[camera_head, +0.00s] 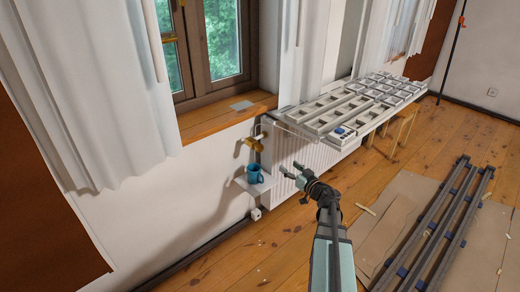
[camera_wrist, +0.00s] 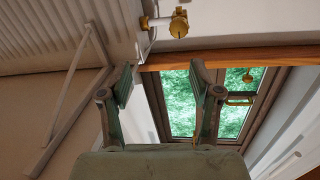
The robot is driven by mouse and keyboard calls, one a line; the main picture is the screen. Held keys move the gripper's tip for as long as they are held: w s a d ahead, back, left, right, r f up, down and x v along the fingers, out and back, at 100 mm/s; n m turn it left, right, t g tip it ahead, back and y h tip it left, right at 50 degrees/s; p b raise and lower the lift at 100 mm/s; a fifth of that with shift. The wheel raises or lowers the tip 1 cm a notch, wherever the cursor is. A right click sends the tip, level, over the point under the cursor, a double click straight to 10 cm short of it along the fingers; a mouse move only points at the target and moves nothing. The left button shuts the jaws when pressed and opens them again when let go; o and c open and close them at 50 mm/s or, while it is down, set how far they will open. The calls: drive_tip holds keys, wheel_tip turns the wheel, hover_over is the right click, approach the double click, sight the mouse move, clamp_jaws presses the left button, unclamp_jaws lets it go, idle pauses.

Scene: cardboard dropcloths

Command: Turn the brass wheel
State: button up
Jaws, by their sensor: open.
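The brass wheel (camera_head: 254,144) is on a valve on the wall beside the white radiator, below the wooden window sill. In the wrist view the brass wheel (camera_wrist: 180,20) shows near the top, beyond the fingertips and a little right of the gap between them. My gripper (camera_head: 290,170) is open and empty, in front of the radiator, to the right of and lower than the wheel in the head view. It is apart from the wheel. In the wrist view both fingers of my gripper (camera_wrist: 160,80) are spread, with nothing between them.
The radiator (camera_head: 285,150) is close behind my gripper. A tray-like white rack (camera_head: 335,125) juts out at right. Dark rails (camera_head: 440,225) lie on cardboard at lower right.

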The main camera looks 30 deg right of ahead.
sight(261, 149)
drive_tip(key=shift+y, duration=0.8)
drive_tip(key=b+x, duration=0.1)
drive_tip(key=x, duration=0.4)
drive_tip(key=a+b+x, duration=0.1)
drive_tip(key=x, duration=0.5)
drive_tip(key=a+r+b+x, duration=0.1)
drive_tip(key=x, duration=0.5)
drive_tip(key=c, duration=1.1)
